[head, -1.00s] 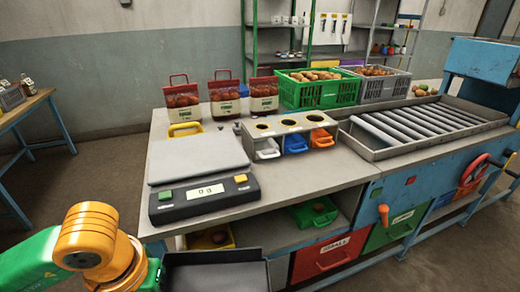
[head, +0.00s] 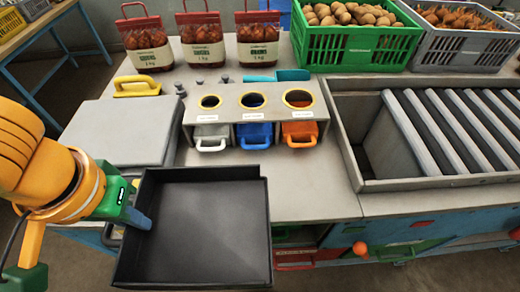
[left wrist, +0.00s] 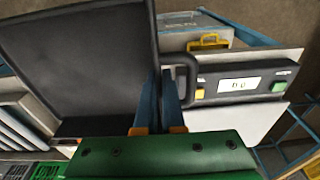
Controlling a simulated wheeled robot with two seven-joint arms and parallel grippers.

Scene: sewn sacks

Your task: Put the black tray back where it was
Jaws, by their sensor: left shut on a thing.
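The black tray (head: 195,240) is empty and held roughly level in front of the bench's near edge, in the head view. It hides the front of the scale from the head. My left gripper (head: 138,217) is at the tray's left side, shut on it. In the left wrist view the blue fingers (left wrist: 170,100) close at the side of the tray (left wrist: 80,60) by its black handle (left wrist: 187,75); the exact contact is partly hidden. My right gripper is not in view.
The scale (head: 125,130) is just behind and left of the tray. A grey holder (head: 250,100) with white, blue and orange scoops stands behind it. Sacks (head: 203,42), a green crate (head: 355,45) and a roller trough (head: 440,130) are farther off. Bare bench (head: 305,185) lies right of the tray.

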